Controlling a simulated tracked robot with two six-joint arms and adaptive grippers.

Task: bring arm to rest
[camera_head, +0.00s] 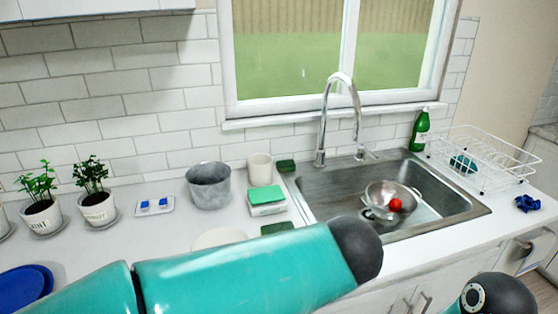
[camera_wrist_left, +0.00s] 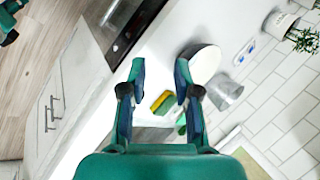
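My left gripper (camera_wrist_left: 160,76) shows in the left wrist view with its two fingers apart and nothing between them. It hangs above the counter, with a yellow-green sponge (camera_wrist_left: 160,102) lying some way behind the gap. In the head view my left arm (camera_head: 245,270) crosses the lower middle from the left, and its gripper is not seen there. A dark round joint of my right arm (camera_head: 497,294) shows at the lower right corner. I cannot make out the right gripper in either view.
The sink (camera_head: 455,208) holds a metal colander (camera_head: 380,212) with a red round item (camera_head: 395,205). A grey pot (camera_head: 209,187), a cream cup (camera_head: 260,170) and potted plants (camera_head: 97,208) line the counter. A dish rack (camera_head: 480,160) stands right. My arm partly hides a white plate (camera_head: 219,238).

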